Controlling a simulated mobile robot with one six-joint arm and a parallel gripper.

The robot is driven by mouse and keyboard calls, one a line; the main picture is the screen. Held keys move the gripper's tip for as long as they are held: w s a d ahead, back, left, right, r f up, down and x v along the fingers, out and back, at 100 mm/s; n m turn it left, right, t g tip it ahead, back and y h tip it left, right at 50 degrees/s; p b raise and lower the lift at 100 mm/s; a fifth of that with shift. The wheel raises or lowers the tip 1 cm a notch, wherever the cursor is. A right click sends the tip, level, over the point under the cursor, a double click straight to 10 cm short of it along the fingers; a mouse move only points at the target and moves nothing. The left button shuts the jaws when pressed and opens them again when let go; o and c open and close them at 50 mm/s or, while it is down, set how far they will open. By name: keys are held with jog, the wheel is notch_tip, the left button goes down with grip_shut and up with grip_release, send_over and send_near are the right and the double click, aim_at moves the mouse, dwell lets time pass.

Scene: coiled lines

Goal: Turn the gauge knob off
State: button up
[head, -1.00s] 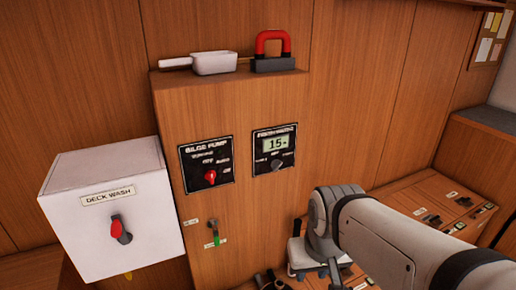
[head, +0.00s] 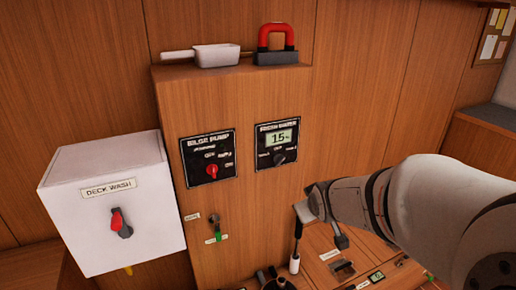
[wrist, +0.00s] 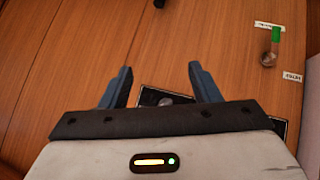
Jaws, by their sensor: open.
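The gauge panel (head: 277,145) is a dark plate with a lit readout of about 15, on the front of the wooden cabinet. Its small dark knob (head: 279,159) sits below the readout; the small lettering around it is unreadable. In the wrist view the grey knob (wrist: 165,101) shows upside down, low between the fingers, with part of the panel hidden behind my gripper's body. My gripper (wrist: 160,68) is open and empty, with a finger on each side of the knob in that view. Its distance from the knob is not clear, and I see no contact.
The bilge pump panel (head: 208,158) with a red knob is left of the gauge. A green-handled valve (head: 216,228) is below it. A white deck wash box (head: 112,205) projects at the left. A white scoop (head: 216,53) and a red-handled block (head: 277,44) rest on top.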

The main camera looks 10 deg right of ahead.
aim_at(281, 162)
jog(key=w+a+n+t+y, duration=0.1)
jog(key=w+n+t+y, duration=0.1)
jog(key=w, duration=0.4)
jog(key=w+a+n+t+y, duration=0.1)
jog(key=w+n+t+y, duration=0.1)
jog(key=w, duration=0.5)
jog(key=w+a+n+t+y+b, duration=0.1)
jog(key=w+a+n+t+y, duration=0.1)
jog(key=w+n+t, duration=0.2)
jog(key=shift+w+f+n+y, duration=0.1)
jog(key=shift+w+n+y, duration=0.25)
jog(key=shift+w, duration=1.15)
jog(key=shift+c, duration=0.3)
